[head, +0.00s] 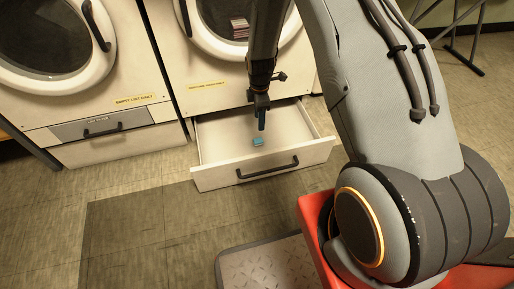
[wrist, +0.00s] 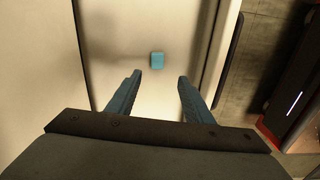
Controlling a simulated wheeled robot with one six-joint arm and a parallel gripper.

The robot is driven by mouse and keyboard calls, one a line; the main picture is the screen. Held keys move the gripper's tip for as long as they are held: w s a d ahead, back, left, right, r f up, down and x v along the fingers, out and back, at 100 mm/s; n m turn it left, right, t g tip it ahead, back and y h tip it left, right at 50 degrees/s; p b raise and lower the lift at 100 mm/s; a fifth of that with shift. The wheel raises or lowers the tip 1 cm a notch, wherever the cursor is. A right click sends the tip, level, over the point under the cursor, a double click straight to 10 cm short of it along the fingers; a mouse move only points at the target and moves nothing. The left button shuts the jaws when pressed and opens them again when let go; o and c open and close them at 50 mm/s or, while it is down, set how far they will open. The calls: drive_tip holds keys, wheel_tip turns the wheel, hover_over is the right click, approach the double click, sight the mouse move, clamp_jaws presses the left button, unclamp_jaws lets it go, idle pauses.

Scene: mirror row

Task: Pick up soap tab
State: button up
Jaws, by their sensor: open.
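The soap tab (head: 258,141) is a small blue block lying on the floor of the open white drawer (head: 264,176), near its front panel. In the wrist view the soap tab (wrist: 157,60) sits ahead of the fingertips, about midway between them. My gripper (head: 261,122) points down over the drawer, above the tab and apart from it. In the wrist view my gripper (wrist: 159,74) shows its two blue fingers spread, with nothing between them. Nothing hides the tab in the wrist view.
The drawer's dark handle (head: 267,167) is on its front panel. The washer with a round door (head: 222,30) stands behind the drawer. Another washer (head: 52,45) with a shut lower drawer (head: 103,124) is at left. The floor (head: 130,230) in front is mostly clear, with a grey textured plate (head: 268,268).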

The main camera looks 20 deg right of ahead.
drive_tip(key=n+b, duration=0.1)
drive_tip(key=b, duration=0.1)
hover_over(258, 140)
drive_tip(key=f, duration=0.6)
drive_tip(key=shift+w+d+f, duration=0.15)
drive_tip(key=shift+w+f, duration=0.15)
drive_tip(key=shift+f, duration=0.1)
drive_tip(key=shift+s+f+b, duration=0.2)
drive_tip(key=shift+f+b, duration=0.6)
drive_tip(key=shift+f, duration=0.95)
drive_tip(key=shift+s+f+b, duration=0.2)
drive_tip(key=shift+f+b, duration=0.6)
drive_tip(key=shift+f, duration=0.9)
drive_tip(key=shift+c, duration=0.4)
drive_tip(key=c, duration=1)
